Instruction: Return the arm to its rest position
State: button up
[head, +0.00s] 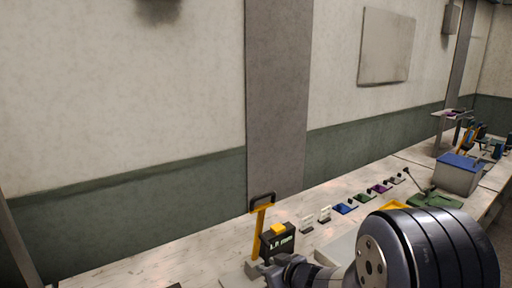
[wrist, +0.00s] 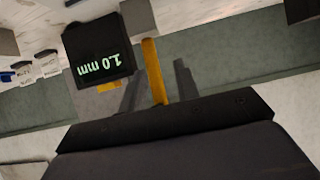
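My arm (head: 425,250) comes in from the lower right of the head view, with my gripper (head: 284,270) low beside a black device. In the wrist view, my gripper (wrist: 158,78) shows two dark grey fingers standing apart, with nothing held between them. The black device (head: 277,242) reads 1.0 mm and has a yellow top piece. It shows upside down in the wrist view (wrist: 98,48). A yellow lever (head: 258,222) with a dark handle stands beside it. In the wrist view, the yellow lever (wrist: 153,68) passes between the finger outlines; I cannot tell its depth from them.
The pale bench (head: 150,262) runs along the wall. Small white-labelled stands (head: 324,214), a blue die (head: 345,208) and other coloured dies sit in a row. Farther right are a green lever press (head: 435,199) and a blue-topped box (head: 459,173). The bench's left part is mostly clear.

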jog(key=f, duration=0.3)
jog(key=f+b, duration=0.1)
jog(key=f, duration=0.2)
jog(key=f+b, duration=0.1)
jog(key=f, duration=0.2)
jog(key=shift+s+f, duration=0.25)
jog(key=shift+f, duration=0.1)
jog(key=shift+s+d+r, duration=0.15)
jog(key=shift+s+d, duration=0.1)
jog(key=shift+s, duration=0.05)
jog(key=shift+b, duration=0.3)
